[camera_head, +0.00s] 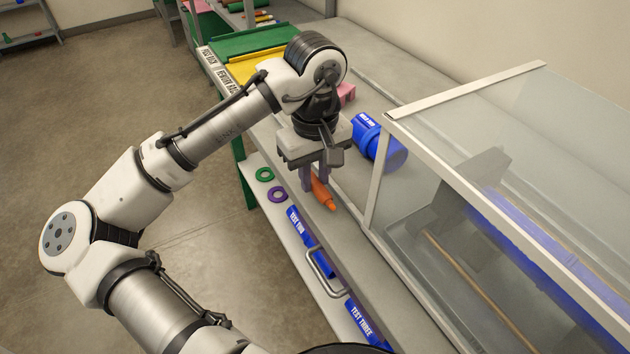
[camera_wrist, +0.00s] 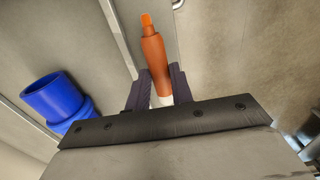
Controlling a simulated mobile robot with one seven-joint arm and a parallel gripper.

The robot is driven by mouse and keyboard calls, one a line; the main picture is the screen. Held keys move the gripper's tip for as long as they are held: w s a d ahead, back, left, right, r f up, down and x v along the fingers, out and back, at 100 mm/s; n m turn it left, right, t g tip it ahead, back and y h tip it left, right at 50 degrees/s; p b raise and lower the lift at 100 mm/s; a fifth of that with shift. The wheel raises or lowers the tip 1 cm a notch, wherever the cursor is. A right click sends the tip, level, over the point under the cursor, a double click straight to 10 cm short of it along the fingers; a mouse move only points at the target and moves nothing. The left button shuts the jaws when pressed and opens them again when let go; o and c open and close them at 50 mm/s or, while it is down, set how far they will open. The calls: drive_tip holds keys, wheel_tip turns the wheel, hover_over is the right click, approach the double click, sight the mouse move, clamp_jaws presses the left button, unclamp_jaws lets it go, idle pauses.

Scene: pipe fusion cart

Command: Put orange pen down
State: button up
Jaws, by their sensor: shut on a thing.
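An orange pen (camera_head: 323,193) is held in my gripper (camera_head: 318,178), above or at the grey bench top near its front edge. In the wrist view the orange pen (camera_wrist: 153,52) sticks out between the two dark fingers of my gripper (camera_wrist: 159,82). Its tip points away from the palm, and a white part shows near the fingers. In the head view the pen slants down to the right. I cannot tell whether its tip touches the bench.
A blue pipe piece (camera_head: 378,142) lies right of my gripper and also shows in the wrist view (camera_wrist: 58,98). A clear-walled case (camera_head: 480,190) stands on the right. Green (camera_head: 264,174) and purple (camera_head: 278,194) rings lie on the lower shelf. Yellow and green trays (camera_head: 252,44) are behind.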

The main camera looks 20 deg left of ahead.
sight(315, 180)
drive_tip(key=shift+f, duration=1.15)
drive_tip(key=shift+f, duration=0.1)
drive_tip(key=o, duration=0.9)
drive_tip(key=shift+o, duration=0.2)
drive_tip(key=shift+f+b, duration=0.25)
drive_tip(key=shift+b, duration=0.1)
